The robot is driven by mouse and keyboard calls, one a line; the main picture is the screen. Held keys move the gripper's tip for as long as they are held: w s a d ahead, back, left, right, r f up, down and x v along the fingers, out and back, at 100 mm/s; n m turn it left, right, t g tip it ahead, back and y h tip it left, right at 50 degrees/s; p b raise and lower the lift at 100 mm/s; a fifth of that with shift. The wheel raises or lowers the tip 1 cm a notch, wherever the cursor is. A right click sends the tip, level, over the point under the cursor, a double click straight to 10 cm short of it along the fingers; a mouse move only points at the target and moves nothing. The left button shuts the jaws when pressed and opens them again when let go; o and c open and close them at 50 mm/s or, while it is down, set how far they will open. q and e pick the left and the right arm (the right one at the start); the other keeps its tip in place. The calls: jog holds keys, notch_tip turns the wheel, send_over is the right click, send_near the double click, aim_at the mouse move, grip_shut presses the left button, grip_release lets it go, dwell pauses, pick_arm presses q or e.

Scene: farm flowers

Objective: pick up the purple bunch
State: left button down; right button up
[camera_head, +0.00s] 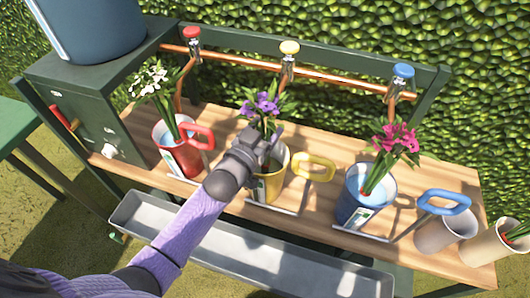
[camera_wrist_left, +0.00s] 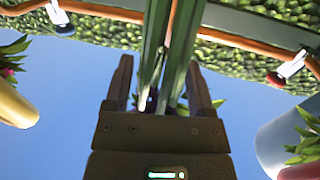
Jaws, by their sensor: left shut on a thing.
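The purple bunch (camera_head: 262,103) stands upright above the yellow bucket (camera_head: 271,186), with green leaves below its flowers. My left gripper (camera_head: 266,144) reaches over the bucket's near rim, just below the flowers. In the left wrist view, green stems (camera_wrist_left: 166,50) pass between the fingers of my left gripper (camera_wrist_left: 163,90), which is shut on them. My gripper hides the lower stems in the head view, so I cannot tell how deep they sit in the bucket. My right gripper is not in view.
A red bucket (camera_head: 178,156) with white flowers (camera_head: 149,80) stands left, a blue bucket (camera_head: 352,205) with pink flowers (camera_head: 394,138) right. Taps on a copper pipe (camera_head: 345,78) run behind. A grey trough (camera_head: 255,255) lies along the front.

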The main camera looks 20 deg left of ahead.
aim_at(265, 99)
pick_arm(q)
notch_tip(265, 99, up, 10)
jog(key=p, duration=0.5)
jog(key=shift+f, duration=0.1)
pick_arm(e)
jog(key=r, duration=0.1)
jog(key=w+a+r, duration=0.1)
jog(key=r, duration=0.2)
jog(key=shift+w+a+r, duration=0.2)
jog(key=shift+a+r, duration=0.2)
pick_arm(q)
jog(key=shift+r, duration=0.4)
notch_tip(265, 99, up, 10)
jog(key=p, duration=1)
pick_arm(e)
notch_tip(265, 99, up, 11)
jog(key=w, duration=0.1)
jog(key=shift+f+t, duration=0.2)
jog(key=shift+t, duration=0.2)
